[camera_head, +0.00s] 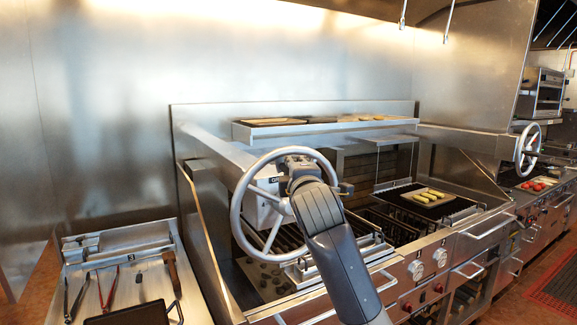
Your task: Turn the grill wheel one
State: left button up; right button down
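A large grey metal wheel (238,208) with spokes is mounted on the left side of the near char grill, in front of a box with a partly hidden label (274,180). My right arm comes up from the bottom, right of the middle. Its gripper (300,163) is at the upper right part of the wheel and overlaps the rim and hub in the picture. The fingers are small and dark, so I cannot tell whether they are closed on the rim. A second, similar wheel (520,150) is on another grill at the far right. My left gripper is not in view.
A steel side table (135,268) at the lower left holds tongs, other tools and a dark pan (135,314). A shelf (270,130) with boards runs above the grill. Yellow food (428,196) lies on the right grate. Knobs (416,268) line the front.

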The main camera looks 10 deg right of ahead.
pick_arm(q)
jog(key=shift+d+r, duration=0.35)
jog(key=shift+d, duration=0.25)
pick_arm(e)
jog(key=shift+w+d+r, duration=0.15)
jog(key=shift+d, duration=0.35)
jog(key=shift+w+d+r, duration=0.1)
jog(key=shift+w+d, duration=0.05)
jog(key=shift+d, duration=0.35)
jog(key=c, duration=1.5)
grip_release()
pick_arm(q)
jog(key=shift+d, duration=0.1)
pick_arm(e)
jog(key=shift+o, duration=0.7)
jog(key=shift+d+f, duration=0.15)
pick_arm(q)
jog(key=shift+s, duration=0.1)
pick_arm(e)
jog(key=s, duration=1.2)
jog(key=shift+a, duration=0.25)
